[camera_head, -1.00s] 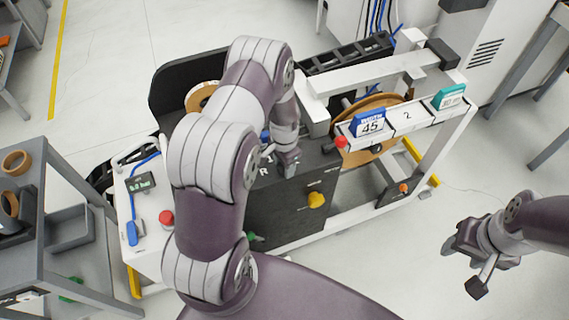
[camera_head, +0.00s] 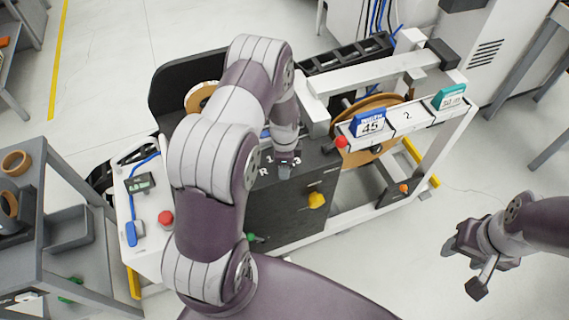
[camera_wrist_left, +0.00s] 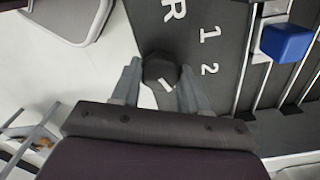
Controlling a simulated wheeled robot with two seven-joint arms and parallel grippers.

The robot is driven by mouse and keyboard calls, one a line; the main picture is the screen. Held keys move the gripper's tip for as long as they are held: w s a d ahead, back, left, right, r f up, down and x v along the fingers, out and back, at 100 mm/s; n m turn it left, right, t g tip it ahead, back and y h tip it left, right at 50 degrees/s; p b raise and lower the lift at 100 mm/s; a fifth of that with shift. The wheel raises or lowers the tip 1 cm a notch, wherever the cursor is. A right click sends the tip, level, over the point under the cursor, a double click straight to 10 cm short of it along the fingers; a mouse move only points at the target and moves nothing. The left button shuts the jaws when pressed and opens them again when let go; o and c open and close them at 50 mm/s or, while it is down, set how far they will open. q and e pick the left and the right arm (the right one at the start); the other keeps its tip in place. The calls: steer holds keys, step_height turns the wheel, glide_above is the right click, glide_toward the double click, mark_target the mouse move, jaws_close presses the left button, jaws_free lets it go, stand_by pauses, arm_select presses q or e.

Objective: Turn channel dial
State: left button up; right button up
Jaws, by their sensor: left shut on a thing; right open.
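The channel dial (camera_wrist_left: 160,72) is a dark round knob with a white pointer mark, in the left wrist view. It sits on the dark panel (camera_wrist_left: 228,50) beside the white marks R, 1 and 2. My left gripper (camera_wrist_left: 161,84) is shut on the dial, one finger on each side of it. In the head view my left gripper (camera_head: 286,165) is at the top of the dark cabinet, and the dial is hidden there. My right gripper (camera_head: 470,262) is open and empty over the floor at the right, well away from the machine.
A yellow knob (camera_head: 316,200) is on the cabinet front, with a red button (camera_head: 166,217) on the white panel at left. A red ball knob (camera_head: 341,142) and a blue "45" block (camera_head: 369,123) are at the right rail. A grey cart (camera_head: 75,222) stands at left.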

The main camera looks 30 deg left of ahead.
arm_select(q)
steer(key=shift+w+a+r, duration=0.1)
steer(key=shift+w+r, duration=0.05)
steer(key=shift+w, duration=0.05)
steer(key=o, duration=0.8)
steer(key=shift+o, duration=1.3)
steer(key=shift+s, duration=0.15)
step_height(320, 180, up, 13)
steer(key=b, duration=0.1)
steer(key=shift+f, duration=0.2)
